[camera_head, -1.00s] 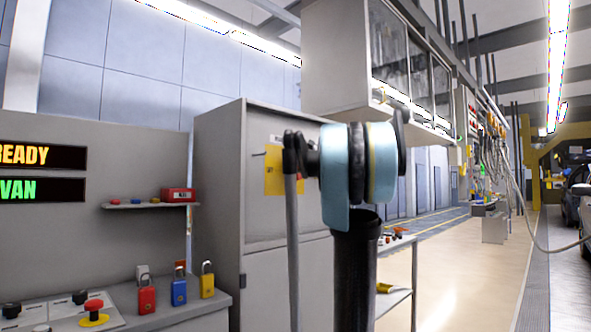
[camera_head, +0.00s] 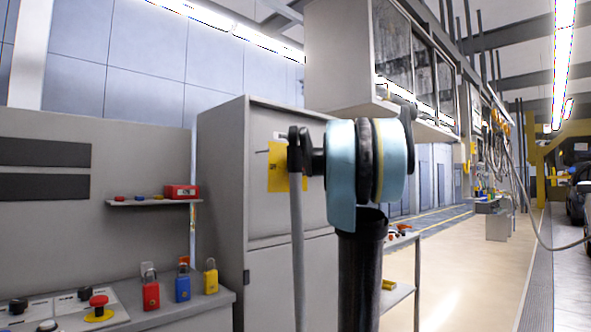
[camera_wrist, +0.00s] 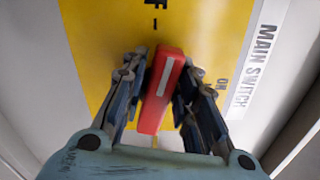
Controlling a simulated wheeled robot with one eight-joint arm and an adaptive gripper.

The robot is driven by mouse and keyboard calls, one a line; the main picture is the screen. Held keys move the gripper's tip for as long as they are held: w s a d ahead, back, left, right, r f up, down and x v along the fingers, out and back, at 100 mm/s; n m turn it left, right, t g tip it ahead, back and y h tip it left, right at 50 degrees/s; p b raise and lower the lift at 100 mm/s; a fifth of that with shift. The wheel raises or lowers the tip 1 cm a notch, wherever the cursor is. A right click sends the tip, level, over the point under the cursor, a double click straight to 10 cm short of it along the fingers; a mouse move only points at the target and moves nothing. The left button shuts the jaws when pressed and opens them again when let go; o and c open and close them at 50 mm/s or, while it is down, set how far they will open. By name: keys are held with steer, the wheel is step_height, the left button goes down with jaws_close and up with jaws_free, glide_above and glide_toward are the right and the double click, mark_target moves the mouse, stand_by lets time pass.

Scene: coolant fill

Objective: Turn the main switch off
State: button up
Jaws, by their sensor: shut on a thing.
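The main switch is a red handle (camera_wrist: 162,85) with a white line, on a yellow plate (camera_wrist: 100,40) in the wrist view. My gripper (camera_wrist: 160,78) has its two fingers on either side of the handle and is shut on it. The handle's white line points up and slightly right, roughly toward a short mark beside partly visible lettering at the top edge. "ON" and "MAIN SWITCH" (camera_wrist: 250,70) are printed to the right. In the head view the yellow plate (camera_head: 277,167) shows on the grey cabinet (camera_head: 225,190), but my arm hides the handle.
A left panel has two dark displays (camera_head: 45,153). Below it, a ledge carries a red emergency button (camera_head: 99,302) and red, blue and yellow padlocks (camera_head: 183,287). A small shelf (camera_head: 150,202) holds a red box. The floor at right (camera_head: 460,270) is clear.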

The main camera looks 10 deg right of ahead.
steer(key=shift+f+n, duration=0.3)
steer(key=shift+n, duration=0.8)
steer(key=shift+f, duration=0.1)
steer(key=o, duration=0.9)
steer(key=shift+w, duration=0.1)
steer(key=v, duration=1.2)
